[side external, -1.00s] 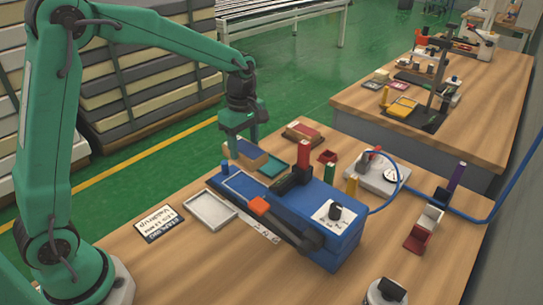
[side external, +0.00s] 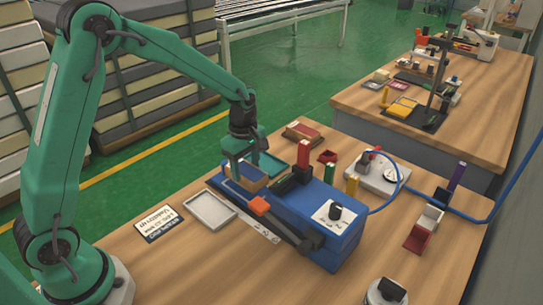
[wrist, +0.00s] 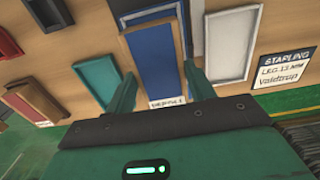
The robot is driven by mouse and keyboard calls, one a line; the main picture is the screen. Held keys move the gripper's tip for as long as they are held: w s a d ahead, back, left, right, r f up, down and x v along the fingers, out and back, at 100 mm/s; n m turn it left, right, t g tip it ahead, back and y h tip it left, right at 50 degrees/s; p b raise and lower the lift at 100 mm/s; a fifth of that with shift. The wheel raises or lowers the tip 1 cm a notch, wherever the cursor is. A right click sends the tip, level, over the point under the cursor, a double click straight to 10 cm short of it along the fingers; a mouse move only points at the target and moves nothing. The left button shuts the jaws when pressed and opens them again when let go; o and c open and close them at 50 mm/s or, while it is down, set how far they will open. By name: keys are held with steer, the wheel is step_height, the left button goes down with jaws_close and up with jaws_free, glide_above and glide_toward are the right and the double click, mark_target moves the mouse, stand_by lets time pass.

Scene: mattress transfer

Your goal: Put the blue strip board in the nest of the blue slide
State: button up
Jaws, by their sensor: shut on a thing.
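The blue strip board (side external: 252,184) has a blue top and tan sides. My gripper (side external: 243,176) is shut on it and holds it over the left end of the blue slide (side external: 312,222), where the pale-edged nest (side external: 229,188) is. The board hides much of the nest, and I cannot tell whether it touches the nest floor. In the wrist view, the board (wrist: 158,68) lies between my fingertips (wrist: 161,90), and the nest's pale rim (wrist: 150,22) shows beyond its far end.
An empty white tray (side external: 232,218) is in front of the slide and a teal tray (side external: 273,166) behind it. A red board in a tray (side external: 303,131) lies farther back.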

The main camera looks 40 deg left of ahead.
mark_target(246, 170)
steer(key=shift+f, duration=1.35)
steer(key=shift+f, duration=0.15)
steer(key=o, duration=1)
steer(key=shift+o, duration=0.2)
step_height(246, 170, up, 12)
